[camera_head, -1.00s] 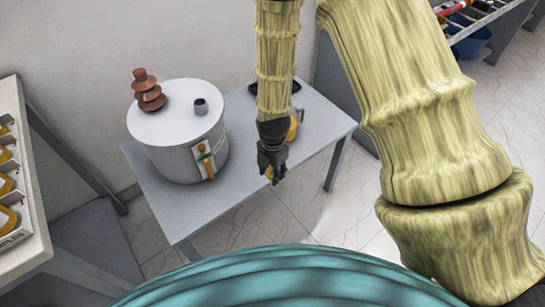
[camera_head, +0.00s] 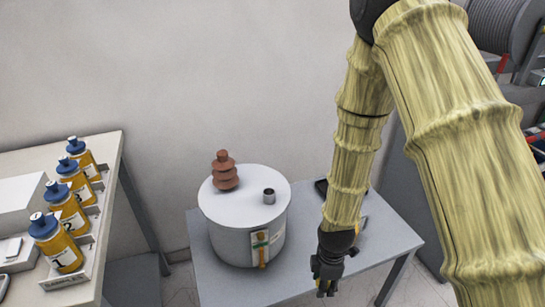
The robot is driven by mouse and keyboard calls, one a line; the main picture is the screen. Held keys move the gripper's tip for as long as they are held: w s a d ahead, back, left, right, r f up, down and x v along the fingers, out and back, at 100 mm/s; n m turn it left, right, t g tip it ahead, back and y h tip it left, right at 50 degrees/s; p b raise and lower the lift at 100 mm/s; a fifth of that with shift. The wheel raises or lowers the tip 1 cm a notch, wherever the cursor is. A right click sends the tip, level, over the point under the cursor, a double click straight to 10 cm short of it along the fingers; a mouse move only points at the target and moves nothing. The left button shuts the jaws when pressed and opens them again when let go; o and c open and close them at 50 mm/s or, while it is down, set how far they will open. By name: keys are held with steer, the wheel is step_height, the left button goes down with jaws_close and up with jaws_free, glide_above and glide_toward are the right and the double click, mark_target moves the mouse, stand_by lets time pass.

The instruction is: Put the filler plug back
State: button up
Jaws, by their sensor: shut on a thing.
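The transformer (camera_head: 222,232) is a pale grey drum on the table. A brown ribbed bushing (camera_head: 225,172) stands on its lid at the left. A short grey filler neck (camera_head: 269,196) rises from the lid at the right, with a dark open top. My gripper (camera_head: 326,291) hangs pointing down, right of the drum and lower in the picture, apart from it. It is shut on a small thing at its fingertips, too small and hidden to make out. No filler plug shows clearly elsewhere.
The grey table (camera_head: 386,246) has bare room right of the drum. A dark flat object (camera_head: 321,187) lies behind my arm. A level gauge (camera_head: 261,247) is on the drum's front. At left, a bench (camera_head: 112,165) holds several amber bottles with blue caps (camera_head: 59,247).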

steer(key=m, duration=0.1)
steer(key=w+r+m+p, duration=0.1)
steer(key=m, duration=0.1)
steer(key=w+r+m, duration=0.1)
steer(key=m, duration=0.1)
steer(key=shift+d+r, duration=0.1)
steer(key=shift+d, duration=0.3)
steer(key=w+d+r+m+p, duration=0.1)
steer(key=w+r+m+p, duration=0.2)
steer(key=m, duration=1)
steer(key=shift+w+d+r+m+p, duration=0.3)
steer(key=shift+w+d+r+p, duration=0.1)
steer(key=shift+w+r, duration=0.4)
steer(key=shift+s, duration=0.1)
